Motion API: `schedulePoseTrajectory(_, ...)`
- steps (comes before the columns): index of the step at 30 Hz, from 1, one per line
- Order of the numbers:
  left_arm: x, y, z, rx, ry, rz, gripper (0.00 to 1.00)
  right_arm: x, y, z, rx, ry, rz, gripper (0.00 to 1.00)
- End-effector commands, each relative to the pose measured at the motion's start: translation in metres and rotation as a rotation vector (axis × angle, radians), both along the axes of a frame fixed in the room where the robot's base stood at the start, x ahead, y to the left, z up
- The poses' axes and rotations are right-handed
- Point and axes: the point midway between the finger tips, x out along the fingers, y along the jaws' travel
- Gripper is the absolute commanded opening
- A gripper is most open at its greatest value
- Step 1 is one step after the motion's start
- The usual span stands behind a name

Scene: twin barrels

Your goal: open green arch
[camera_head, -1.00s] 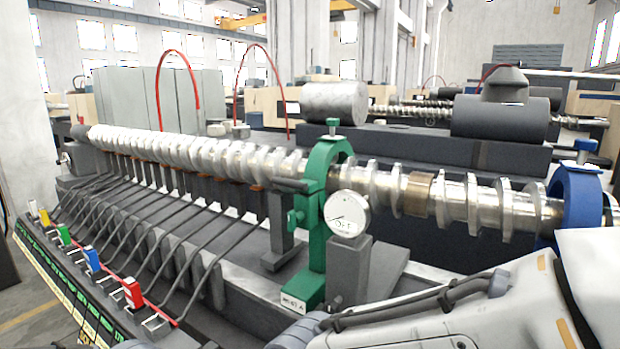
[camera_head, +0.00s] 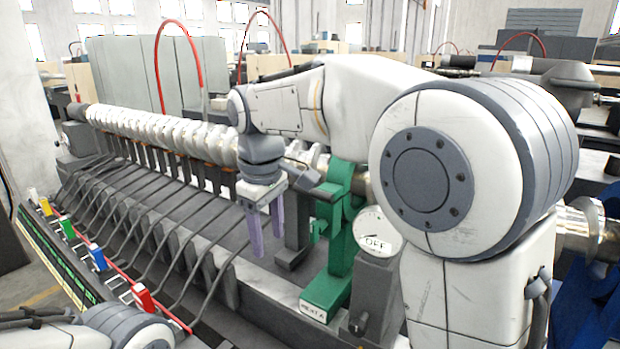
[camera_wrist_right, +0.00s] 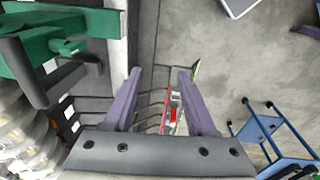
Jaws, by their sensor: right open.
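The green arch (camera_head: 343,245) stands over the long metal shaft (camera_head: 215,140), right of centre in the head view. My right arm hides its top and part of its right side. In the right wrist view the green arch (camera_wrist_right: 75,25) shows at the upper left, with a small green knob beside it. My right gripper (camera_head: 266,245) is open and empty, its purple fingers pointing down just left of the arch, apart from it. In the right wrist view my right gripper (camera_wrist_right: 160,75) has nothing between its fingers. My left gripper is not in view.
A round white gauge (camera_head: 376,231) on a grey block stands right of the arch. A blue support (camera_head: 598,290) is at the right edge. Several coloured switches (camera_head: 98,256) line the panel at the left. Dark rods slope below the shaft.

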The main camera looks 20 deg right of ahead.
Motion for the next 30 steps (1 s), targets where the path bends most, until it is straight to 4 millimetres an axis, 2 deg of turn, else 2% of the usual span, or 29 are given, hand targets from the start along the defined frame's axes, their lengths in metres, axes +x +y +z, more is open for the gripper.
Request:
schedulePoseTrajectory(1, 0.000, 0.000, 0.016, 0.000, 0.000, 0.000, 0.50, 0.024, -0.020, 0.028, -0.019, -0.009, -0.014, 0.57)
schedulePoseTrajectory(3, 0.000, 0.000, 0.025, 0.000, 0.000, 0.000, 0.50, 0.047, -0.047, 0.051, -0.045, -0.015, -0.019, 0.57)
schedulePoseTrajectory(6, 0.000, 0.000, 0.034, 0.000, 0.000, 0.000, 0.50, 0.068, -0.082, 0.077, -0.078, -0.017, -0.030, 0.57)
schedulePoseTrajectory(9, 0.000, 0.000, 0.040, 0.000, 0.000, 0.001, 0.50, 0.080, -0.107, 0.094, -0.100, -0.018, -0.036, 0.57)
schedulePoseTrajectory(13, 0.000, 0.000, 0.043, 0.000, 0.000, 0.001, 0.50, 0.087, -0.124, 0.103, -0.115, -0.017, -0.041, 0.57)
schedulePoseTrajectory(17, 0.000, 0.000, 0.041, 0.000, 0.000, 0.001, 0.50, 0.089, -0.130, 0.095, -0.119, -0.015, -0.041, 0.57)
schedulePoseTrajectory(30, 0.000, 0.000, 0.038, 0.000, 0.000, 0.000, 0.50, 0.097, -0.140, 0.021, -0.118, -0.015, -0.041, 0.57)
